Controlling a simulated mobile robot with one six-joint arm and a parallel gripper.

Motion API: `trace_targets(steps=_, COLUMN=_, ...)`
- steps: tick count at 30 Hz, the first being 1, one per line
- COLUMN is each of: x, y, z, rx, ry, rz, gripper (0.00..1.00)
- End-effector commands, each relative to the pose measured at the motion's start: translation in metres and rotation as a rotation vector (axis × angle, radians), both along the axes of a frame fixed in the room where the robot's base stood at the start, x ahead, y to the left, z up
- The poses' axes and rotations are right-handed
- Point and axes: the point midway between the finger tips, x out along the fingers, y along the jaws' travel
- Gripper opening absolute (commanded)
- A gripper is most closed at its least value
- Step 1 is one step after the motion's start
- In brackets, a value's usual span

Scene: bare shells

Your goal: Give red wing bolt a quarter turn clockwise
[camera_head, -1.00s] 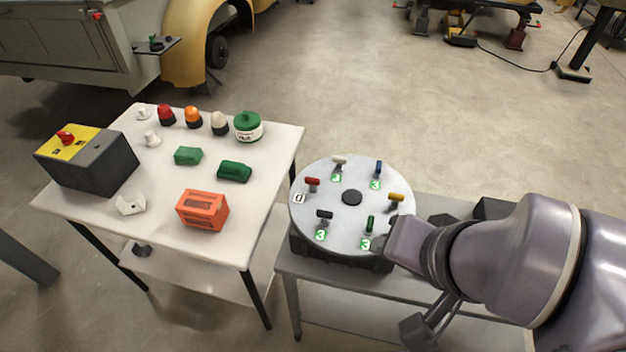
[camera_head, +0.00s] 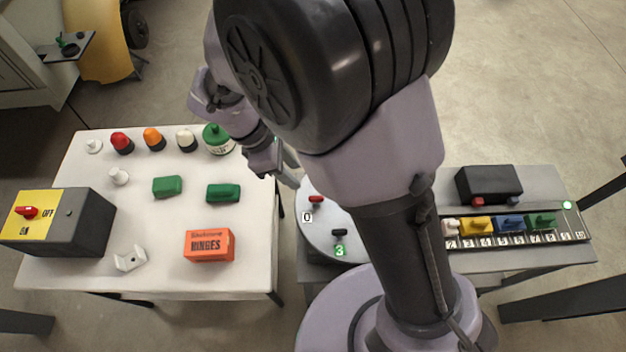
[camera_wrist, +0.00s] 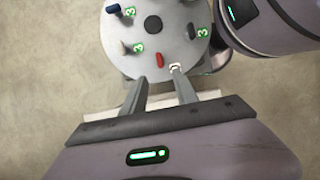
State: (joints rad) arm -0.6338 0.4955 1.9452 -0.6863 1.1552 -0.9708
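The red wing bolt (camera_head: 316,199) stands near the left edge of the round grey plate (camera_head: 312,226), beside a white label reading 0. In the wrist view the red wing bolt (camera_wrist: 159,60) lies just beyond my fingertips, between their lines, its wing pointing roughly along the fingers. My gripper (camera_wrist: 160,76) is open and empty. In the head view my gripper (camera_head: 287,178) hangs above and left of the plate's rim, apart from the bolt. A black wing bolt (camera_head: 340,233) with a green 3 shows nearby. My arm hides much of the plate.
The white table (camera_head: 90,280) at left holds an orange hinges box (camera_head: 209,246), green blocks, coloured lamps and a switch box (camera_head: 65,222). At right, a numbered rack (camera_head: 515,238) with coloured pieces and a black box (camera_head: 488,184) stand on the grey table.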

Motion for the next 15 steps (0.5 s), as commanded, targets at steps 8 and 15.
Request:
trace_targets(steps=8, x=-0.002, y=-0.033, z=-0.083, rx=-0.001, ry=0.004, rz=-0.004, gripper=0.35)
trace_targets(steps=15, x=-0.002, y=-0.049, z=-0.119, rx=0.0, ry=0.001, rz=-0.004, gripper=0.35)
